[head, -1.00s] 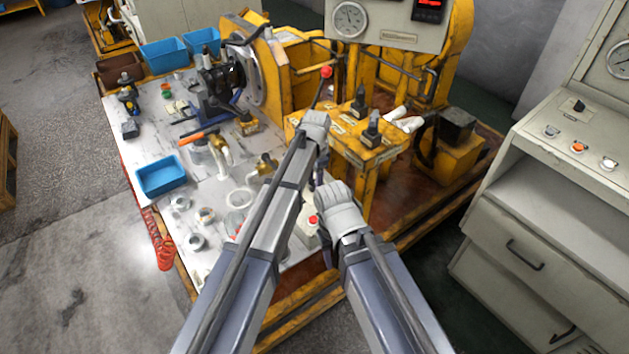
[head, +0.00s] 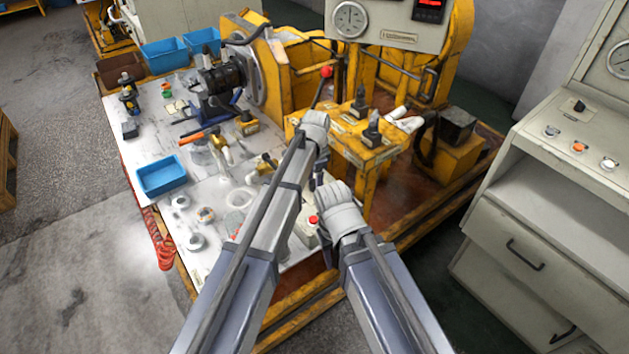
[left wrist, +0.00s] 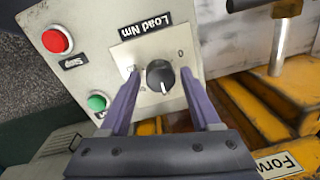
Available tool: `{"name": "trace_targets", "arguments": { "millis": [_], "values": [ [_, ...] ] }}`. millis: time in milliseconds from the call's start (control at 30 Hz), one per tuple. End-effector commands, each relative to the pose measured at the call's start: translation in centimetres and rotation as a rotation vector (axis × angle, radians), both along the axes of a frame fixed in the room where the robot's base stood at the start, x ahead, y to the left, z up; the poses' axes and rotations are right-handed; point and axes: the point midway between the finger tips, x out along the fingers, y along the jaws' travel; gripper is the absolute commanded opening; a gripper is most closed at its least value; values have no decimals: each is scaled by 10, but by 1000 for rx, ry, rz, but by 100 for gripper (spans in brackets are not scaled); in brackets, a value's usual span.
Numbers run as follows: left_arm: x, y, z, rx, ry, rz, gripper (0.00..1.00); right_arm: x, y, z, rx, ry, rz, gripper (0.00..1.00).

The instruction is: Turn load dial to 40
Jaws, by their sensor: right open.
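In the left wrist view the load dial (left wrist: 160,75) is a round black knob on a light panel under a "Load Nm" label (left wrist: 146,31). A pale pointer line shows on the knob, on its side toward my gripper; I cannot read its value. My left gripper (left wrist: 160,84) is open, one purple finger on each side of the dial; contact cannot be told. In the head view my left gripper (head: 319,175) points down at the bench, and the dial is hidden behind my arm. My right gripper (head: 328,250) is lower, beside the control box (head: 304,234); its fingers are mostly hidden.
A red stop button (left wrist: 56,40) and a green button (left wrist: 97,102) sit on the same panel. A blue tray (head: 162,176) and loose parts lie on the bench. A grey cabinet (head: 540,220) stands at right.

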Motion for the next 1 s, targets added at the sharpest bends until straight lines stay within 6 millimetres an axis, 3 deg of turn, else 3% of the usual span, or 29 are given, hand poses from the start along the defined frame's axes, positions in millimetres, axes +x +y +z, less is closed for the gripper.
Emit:
{"name": "trace_targets", "arguments": {
  "millis": [100,533,1000],
  "values": [
    [0,0,0,0,0,0,76,0,0,0,0,0,0,50],
    [0,0,8,0,0,0,76,0,0,8,0,0,0,50],
    [-3,-1,66,0,0,0,76,0,0,66,0,0,0,50]
  ]
}}
